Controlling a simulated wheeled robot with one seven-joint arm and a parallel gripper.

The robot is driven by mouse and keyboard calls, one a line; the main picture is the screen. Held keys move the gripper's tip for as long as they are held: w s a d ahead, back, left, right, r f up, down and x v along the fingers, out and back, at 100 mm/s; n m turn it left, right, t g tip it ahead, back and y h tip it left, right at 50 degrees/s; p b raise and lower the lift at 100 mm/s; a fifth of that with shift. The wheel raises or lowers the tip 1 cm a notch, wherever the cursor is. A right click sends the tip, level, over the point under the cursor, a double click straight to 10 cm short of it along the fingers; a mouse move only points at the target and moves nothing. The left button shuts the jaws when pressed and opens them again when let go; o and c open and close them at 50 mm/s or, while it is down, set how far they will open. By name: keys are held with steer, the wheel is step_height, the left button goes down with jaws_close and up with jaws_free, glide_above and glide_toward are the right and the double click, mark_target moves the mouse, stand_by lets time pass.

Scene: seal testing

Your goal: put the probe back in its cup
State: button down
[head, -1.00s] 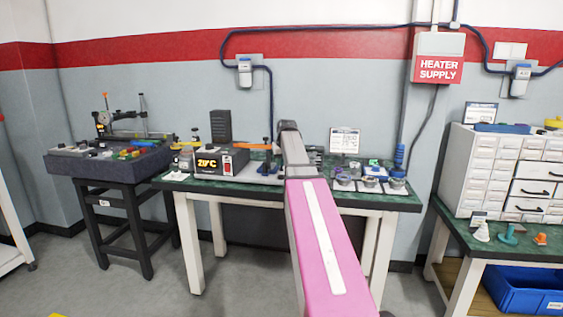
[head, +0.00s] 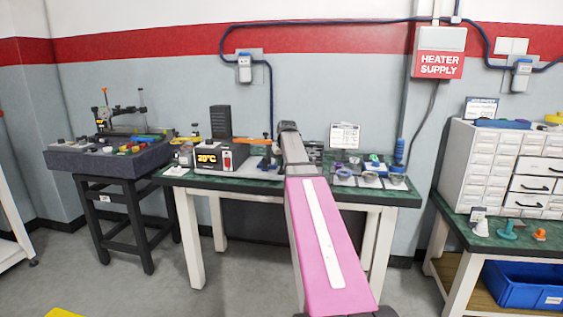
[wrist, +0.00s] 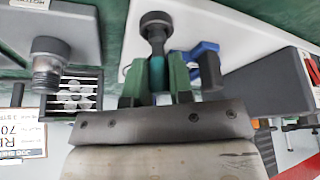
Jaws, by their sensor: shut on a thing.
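In the wrist view my gripper (wrist: 158,88) has its green fingers closed around the probe (wrist: 154,48). The probe has a dark round head, a narrower neck and a teal part between the fingers. Its far end is hidden by the fingers. A blue clamp-like part (wrist: 205,50) is just right of the fingers; I cannot tell whether it touches them. A dark-capped cylinder with a greyish end (wrist: 47,68) is at the left. I cannot make out the probe's cup for sure in either view. In the head view my arm hides my gripper and the probe.
The green-topped bench (head: 265,194) carries a heater unit with a lit display (head: 221,156), and small parts on pale pads (head: 370,181) at the right. A blue-handled tool (head: 399,150) stands there. In the wrist view a dark grey block (wrist: 262,82) lies to the right.

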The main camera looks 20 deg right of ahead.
steer(key=shift+f, duration=0.6)
stand_by(0.5)
steer(key=c, duration=0.9)
jaws_free()
steer(key=shift+r, duration=0.1)
steer(key=shift+r, duration=3.95)
